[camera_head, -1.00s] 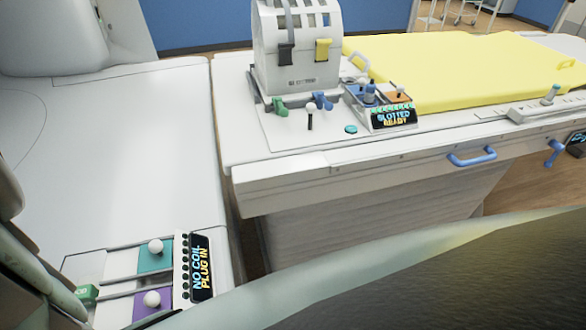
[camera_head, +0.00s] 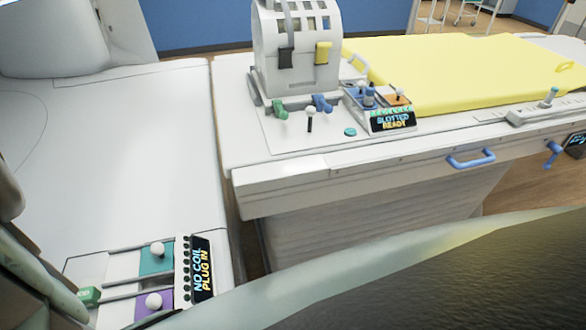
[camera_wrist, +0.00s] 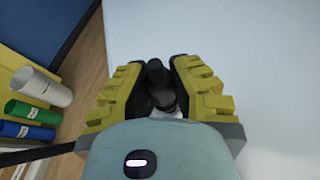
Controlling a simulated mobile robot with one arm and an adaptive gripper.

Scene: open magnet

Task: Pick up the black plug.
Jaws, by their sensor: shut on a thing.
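In the wrist view, my gripper (camera_wrist: 156,92) has its two yellow-and-black fingers closed around a black plug (camera_wrist: 156,74). The plug has a rounded dark end and a short cylindrical body. Its lower part is partly hidden by the fingers and the gripper body. A plain white surface lies behind it. In the head view my fingers and the plug do not show.
A white table (camera_head: 290,182) carries a white coil housing (camera_head: 300,70), a panel reading "SLOTTED READY" (camera_head: 393,120) and a yellow mat (camera_head: 470,75). A lower-left panel (camera_head: 202,270) reads "NO COIL PLUG IN". Coloured cylinders (camera_wrist: 28,110) sit at the wrist view's left.

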